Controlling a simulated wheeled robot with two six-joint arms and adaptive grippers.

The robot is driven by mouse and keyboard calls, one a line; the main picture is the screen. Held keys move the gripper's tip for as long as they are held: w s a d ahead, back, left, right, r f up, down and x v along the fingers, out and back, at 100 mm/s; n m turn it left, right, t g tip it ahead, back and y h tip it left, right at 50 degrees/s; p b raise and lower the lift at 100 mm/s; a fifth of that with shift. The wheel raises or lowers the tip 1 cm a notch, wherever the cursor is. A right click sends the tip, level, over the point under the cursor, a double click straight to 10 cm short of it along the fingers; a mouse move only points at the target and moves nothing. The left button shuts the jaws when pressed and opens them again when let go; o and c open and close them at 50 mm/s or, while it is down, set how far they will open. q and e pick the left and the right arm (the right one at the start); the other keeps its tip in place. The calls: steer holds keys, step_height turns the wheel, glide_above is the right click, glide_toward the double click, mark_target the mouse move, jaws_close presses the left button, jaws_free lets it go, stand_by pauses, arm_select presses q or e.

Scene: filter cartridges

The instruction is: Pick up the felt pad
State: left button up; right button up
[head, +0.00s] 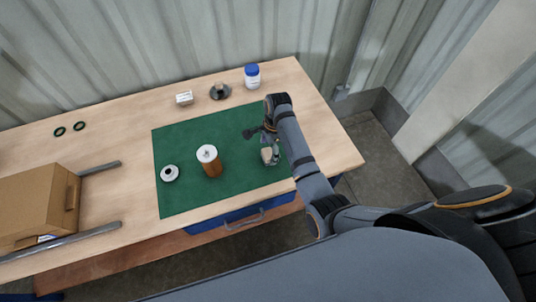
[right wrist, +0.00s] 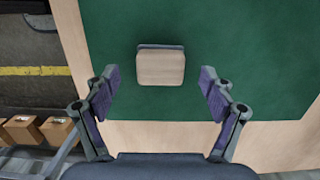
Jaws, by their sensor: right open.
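The felt pad appears to be the small beige rounded square with a dark grey edge (right wrist: 160,68) on the green mat in the right wrist view. In the head view it shows as a pale piece (head: 269,157) near the mat's right side, partly hidden by my gripper. My right gripper (head: 261,138) is over the right part of the mat. In the right wrist view its fingers (right wrist: 158,78) are spread wide, with the pad centred ahead between the fingertips and nothing held. I cannot tell the height gap. My left gripper is not in view.
On the green mat (head: 235,190) stand an orange-brown cartridge with a white top (head: 210,165) and a white ring-like cap (head: 169,173). Behind are a blue-lidded jar (head: 252,77), a dark dish (head: 220,92) and a small white box (head: 184,98). A cardboard box (head: 30,205) and two dark rings (head: 69,129) are left.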

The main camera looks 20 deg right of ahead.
steer(key=shift+a+f, duration=0.1)
steer(key=shift+f, duration=1.2)
steer(key=c, duration=1.4)
